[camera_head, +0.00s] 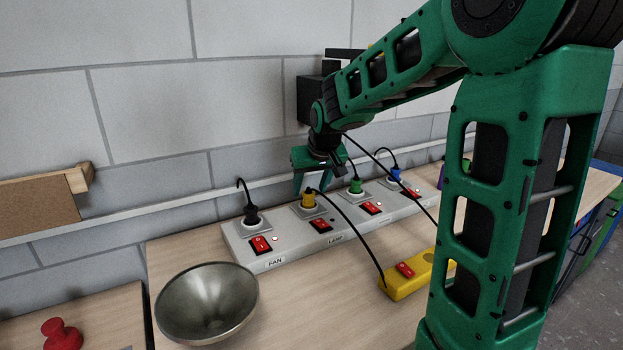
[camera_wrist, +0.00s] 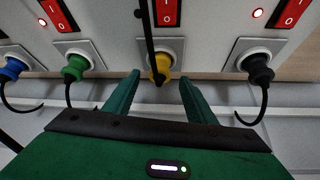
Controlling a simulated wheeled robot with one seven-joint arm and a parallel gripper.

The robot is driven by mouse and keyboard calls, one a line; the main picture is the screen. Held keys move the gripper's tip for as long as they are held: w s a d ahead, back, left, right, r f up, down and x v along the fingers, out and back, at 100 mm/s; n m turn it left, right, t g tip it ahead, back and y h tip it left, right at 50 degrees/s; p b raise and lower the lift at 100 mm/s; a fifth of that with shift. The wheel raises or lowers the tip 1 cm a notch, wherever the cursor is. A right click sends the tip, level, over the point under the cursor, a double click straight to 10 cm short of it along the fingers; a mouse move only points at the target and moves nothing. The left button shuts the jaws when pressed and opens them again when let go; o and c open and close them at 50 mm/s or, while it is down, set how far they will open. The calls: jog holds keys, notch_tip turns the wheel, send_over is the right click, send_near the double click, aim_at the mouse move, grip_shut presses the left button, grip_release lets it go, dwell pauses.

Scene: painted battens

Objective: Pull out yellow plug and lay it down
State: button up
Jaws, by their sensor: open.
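The yellow plug (camera_head: 308,198) sits in a socket of the grey power strip (camera_head: 284,259), between the black plug (camera_head: 251,214) and the green plug (camera_head: 355,185). A black cable runs from it. In the wrist view the yellow plug (camera_wrist: 160,66) is upright in the picture's middle, in its socket. My gripper (camera_wrist: 158,85) is open, its two green fingers on either side of the plug, with gaps on both sides. In the head view my gripper (camera_head: 312,180) is just behind the yellow plug, partly hidden by it.
A blue plug (camera_head: 394,174) sits farther along the strip. Red switches (camera_head: 320,225) line its front. A metal bowl (camera_head: 207,303) stands on the wooden table in front of it, and a yellow block with a red switch (camera_head: 408,285) lies to the right. Bare table lies between them.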

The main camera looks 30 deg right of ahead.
aim_at(309, 193)
jog(key=shift+x, duration=2.25)
jog(key=shift+s, duration=0.1)
jog(key=c, duration=0.8)
jog(key=o, duration=0.8)
jog(key=shift+r, duration=0.1)
